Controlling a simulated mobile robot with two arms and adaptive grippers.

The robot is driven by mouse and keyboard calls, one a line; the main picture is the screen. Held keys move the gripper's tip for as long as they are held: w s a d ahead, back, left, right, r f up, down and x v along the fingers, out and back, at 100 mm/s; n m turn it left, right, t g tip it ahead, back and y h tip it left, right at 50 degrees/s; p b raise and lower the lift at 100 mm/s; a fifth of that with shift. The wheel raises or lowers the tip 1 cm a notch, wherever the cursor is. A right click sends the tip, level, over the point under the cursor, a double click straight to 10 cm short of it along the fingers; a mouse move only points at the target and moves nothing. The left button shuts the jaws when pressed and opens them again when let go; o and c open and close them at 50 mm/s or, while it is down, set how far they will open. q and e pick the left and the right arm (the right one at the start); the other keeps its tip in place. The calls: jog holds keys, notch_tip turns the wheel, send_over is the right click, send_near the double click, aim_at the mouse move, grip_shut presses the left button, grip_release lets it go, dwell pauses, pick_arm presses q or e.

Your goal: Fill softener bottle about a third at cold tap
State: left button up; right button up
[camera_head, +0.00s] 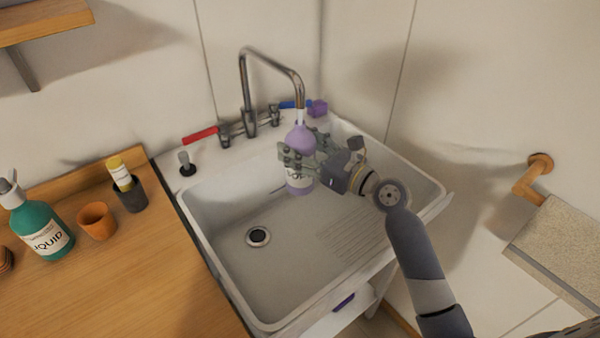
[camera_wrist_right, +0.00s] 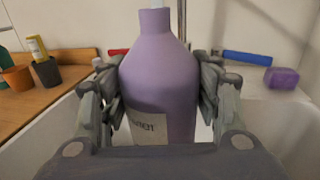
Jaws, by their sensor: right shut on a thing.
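The softener bottle (camera_head: 301,138) is purple with a pale label and stands roughly upright over the sink. My right gripper (camera_head: 303,158) is shut around its body. In the right wrist view the bottle (camera_wrist_right: 160,75) fills the middle, its neck uncapped, with a finger on each side. The tap spout (camera_head: 300,112) ends directly above the bottle mouth in the head view. The blue cold handle (camera_head: 290,104) is right of the spout's base, and it also shows in the right wrist view (camera_wrist_right: 247,57). I cannot make out running water or the level inside. My left gripper is out of view.
The white sink (camera_head: 218,255) has a drain (camera_head: 258,236). A red handle (camera_head: 201,135) is on the left. A small purple object (camera_head: 318,107) sits on the back rim. A green bottle (camera_head: 40,228), orange cup (camera_head: 96,221) and dark cup (camera_head: 132,196) stand on the wooden counter.

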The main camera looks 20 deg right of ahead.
jog(key=shift+r, duration=0.1)
jog(key=s+a+r+p, duration=0.2)
jog(key=s+r+p, duration=0.4)
jog(key=p, duration=0.5)
jog(key=s, duration=0.2)
jog(key=shift+s+a, duration=0.3)
jog(key=shift+a, duration=0.05)
jog(key=shift+f, duration=0.1)
dwell(0.6)
